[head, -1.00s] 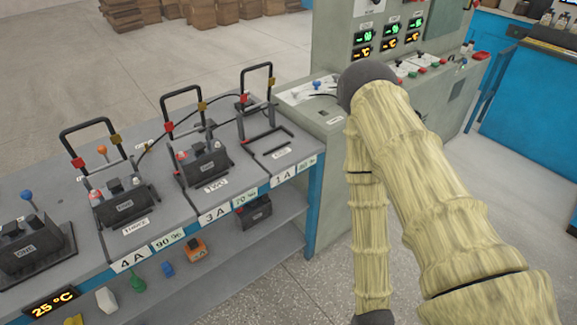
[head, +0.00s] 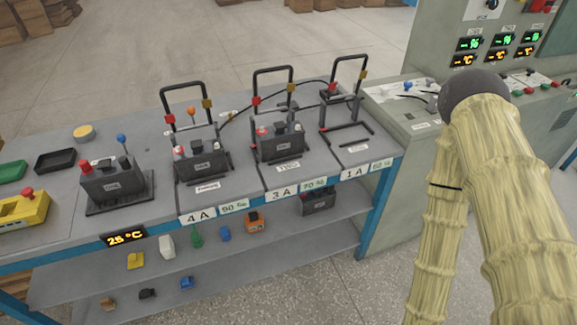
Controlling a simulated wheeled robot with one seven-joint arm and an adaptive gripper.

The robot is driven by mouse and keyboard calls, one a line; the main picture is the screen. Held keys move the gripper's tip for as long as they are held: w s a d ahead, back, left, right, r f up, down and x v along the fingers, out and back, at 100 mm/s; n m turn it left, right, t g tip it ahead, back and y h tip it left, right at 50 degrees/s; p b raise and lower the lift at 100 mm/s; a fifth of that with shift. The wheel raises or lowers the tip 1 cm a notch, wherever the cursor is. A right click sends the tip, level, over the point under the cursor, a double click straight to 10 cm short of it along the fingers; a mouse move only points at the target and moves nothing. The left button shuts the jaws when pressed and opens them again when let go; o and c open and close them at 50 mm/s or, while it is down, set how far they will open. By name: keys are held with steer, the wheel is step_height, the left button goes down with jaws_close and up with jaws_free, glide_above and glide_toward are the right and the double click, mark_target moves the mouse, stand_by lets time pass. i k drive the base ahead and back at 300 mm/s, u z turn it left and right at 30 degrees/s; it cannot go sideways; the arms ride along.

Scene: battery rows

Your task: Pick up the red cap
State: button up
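Several small red parts show in the head view, and I cannot tell which one the task means. A red cap (head: 86,166) sits on the left end of the dark battery (head: 113,182) marked ONE. Another red knob (head: 28,192) tops a yellow device (head: 22,211) at the left edge. A reddish cap (head: 262,131) shows on the battery (head: 279,147) in bay 3A, and red clamps (head: 171,119) sit on the black frames. My arm crosses the right side in a tan sleeve; my gripper is out of view.
The grey bench (head: 60,230) has black frames standing up at its back. A black tray (head: 55,160) and a green tray (head: 12,171) lie at left. The lower shelf (head: 290,261) holds small coloured items. A grey control cabinet (head: 440,55) stands at right, beside my arm.

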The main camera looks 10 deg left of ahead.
mark_target(84, 164)
steer(key=u, duration=2.45)
steer(key=k, duration=1.15)
steer(key=u, duration=1.2)
steer(key=i, duration=1.2)
steer(key=z, duration=1.25)
steer(key=i, duration=0.7)
steer(key=z, duration=0.85)
